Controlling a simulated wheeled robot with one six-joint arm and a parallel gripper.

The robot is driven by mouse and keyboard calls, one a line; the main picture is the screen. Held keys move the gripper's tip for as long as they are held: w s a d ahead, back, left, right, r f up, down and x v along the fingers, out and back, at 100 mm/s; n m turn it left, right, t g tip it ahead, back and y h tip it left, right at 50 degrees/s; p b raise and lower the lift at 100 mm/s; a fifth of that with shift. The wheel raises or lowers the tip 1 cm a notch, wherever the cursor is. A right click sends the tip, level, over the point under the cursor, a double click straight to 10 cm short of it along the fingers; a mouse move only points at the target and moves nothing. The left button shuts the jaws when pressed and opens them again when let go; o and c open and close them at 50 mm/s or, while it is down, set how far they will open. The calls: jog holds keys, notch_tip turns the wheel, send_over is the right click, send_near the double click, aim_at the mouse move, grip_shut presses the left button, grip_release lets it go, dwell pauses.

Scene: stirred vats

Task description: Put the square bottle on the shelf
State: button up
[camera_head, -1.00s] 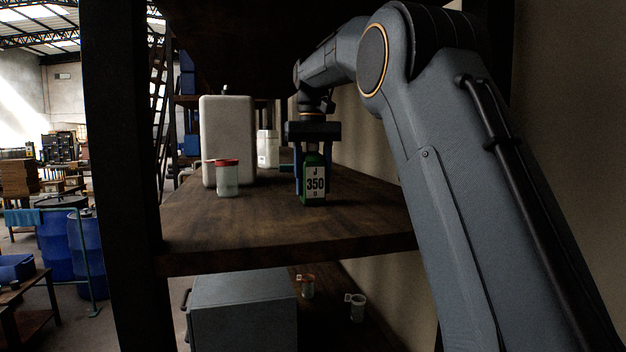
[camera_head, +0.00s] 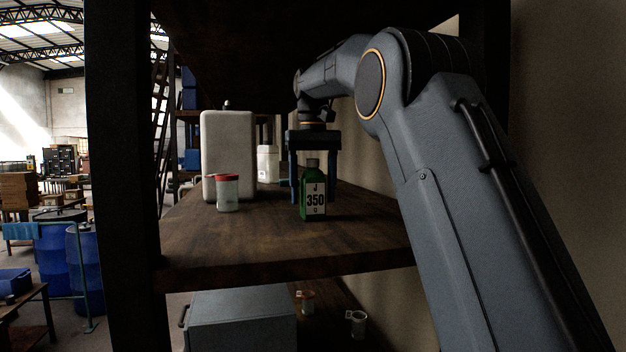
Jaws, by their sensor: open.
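The square bottle (camera_head: 313,199) is green with a dark cap and a white label reading "J 350". It stands upright on the wooden shelf (camera_head: 230,258), right of the middle. My gripper (camera_head: 313,196) points down over the bottle with its fingers apart, one to each side. The jaws are open, and the bottle's cap and shoulders show between them. I cannot tell whether either finger touches the bottle.
A small jar with a red lid (camera_head: 228,193) stands left of the bottle. A large white canister (camera_head: 228,150) and a smaller white container (camera_head: 268,163) stand behind. A post (camera_head: 122,180) bounds the left; another board hangs above. Below are a grey box (camera_head: 240,322) and two small cups.

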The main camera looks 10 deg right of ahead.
aim_at(313, 168)
jog(key=shift+r+b, duration=0.35)
jog(key=shift+r, duration=2.65)
